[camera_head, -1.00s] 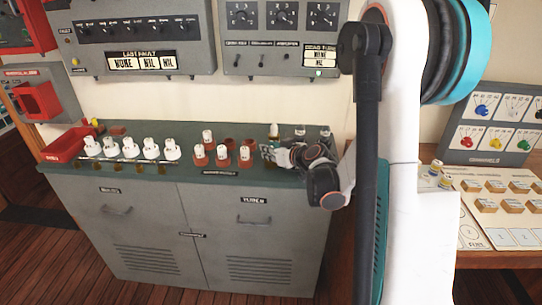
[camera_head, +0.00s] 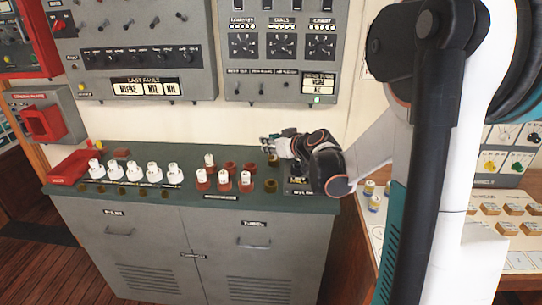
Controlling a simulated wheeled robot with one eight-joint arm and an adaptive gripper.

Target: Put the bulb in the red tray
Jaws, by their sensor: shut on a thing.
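The red tray (camera_head: 70,168) sits on the left end of the cabinet's dark green top. My gripper (camera_head: 268,142) is over the back right part of that top, with its fingers pointing left. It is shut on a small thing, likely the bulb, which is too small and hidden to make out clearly. Several white bulbs (camera_head: 223,177) stand upright in red sockets, left of and below my gripper in the picture. Several other white bulbs on wide white bases (camera_head: 154,172) stand in a row between them and the tray.
Empty brown sockets (camera_head: 270,186) stand near the front edge below my gripper. A reddish-brown block (camera_head: 121,153) lies behind the white row. Wall panels (camera_head: 145,88) with knobs rise behind the cabinet (camera_head: 190,240). A side table (camera_head: 490,235) with small boxes stands right.

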